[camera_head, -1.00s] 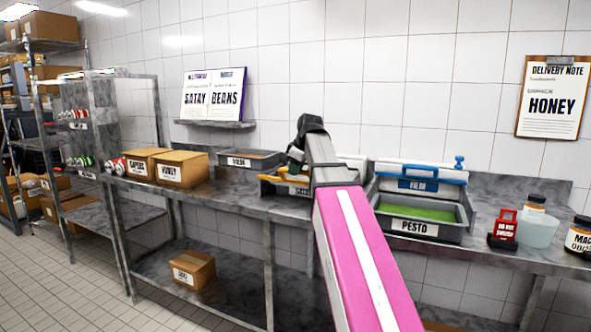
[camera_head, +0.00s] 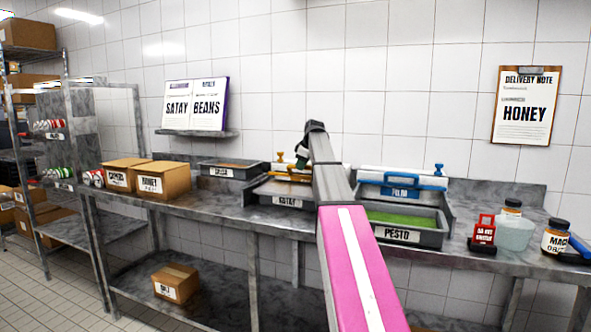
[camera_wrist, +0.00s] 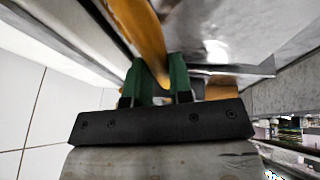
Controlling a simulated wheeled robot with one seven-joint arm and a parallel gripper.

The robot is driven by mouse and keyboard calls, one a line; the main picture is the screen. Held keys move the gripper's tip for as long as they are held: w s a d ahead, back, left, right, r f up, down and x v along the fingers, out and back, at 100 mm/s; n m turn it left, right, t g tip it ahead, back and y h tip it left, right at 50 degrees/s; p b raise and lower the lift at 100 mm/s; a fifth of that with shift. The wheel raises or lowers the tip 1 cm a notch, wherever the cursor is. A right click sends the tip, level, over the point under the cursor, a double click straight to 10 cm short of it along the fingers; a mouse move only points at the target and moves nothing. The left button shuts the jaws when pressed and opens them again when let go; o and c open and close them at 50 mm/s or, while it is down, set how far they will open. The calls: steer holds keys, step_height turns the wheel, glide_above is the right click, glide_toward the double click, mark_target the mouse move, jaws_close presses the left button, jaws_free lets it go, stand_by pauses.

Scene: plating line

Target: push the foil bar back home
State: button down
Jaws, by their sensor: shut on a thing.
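The foil bar is yellow. It lies across the back part of the grey SATAY station (camera_head: 262,193), left of my arm, and part of it (camera_head: 287,178) shows in the head view. In the wrist view the yellow bar (camera_wrist: 140,30) runs up between the green fingers of my gripper (camera_wrist: 158,82). My gripper (camera_head: 302,163) is shut on the bar. My arm hides the right part of the station and of the bar in the head view.
Boxes (camera_head: 164,180) and a dark tray (camera_head: 229,169) are to the left.

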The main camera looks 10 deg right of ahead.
steer(key=shift+w+d, duration=0.8)
steer(key=shift+w, duration=0.3)
steer(key=c, duration=1)
jaws_free()
steer(key=shift+w+d, duration=0.1)
steer(key=v, duration=1)
steer(key=shift+r, duration=0.35)
steer(key=shift+s, duration=0.25)
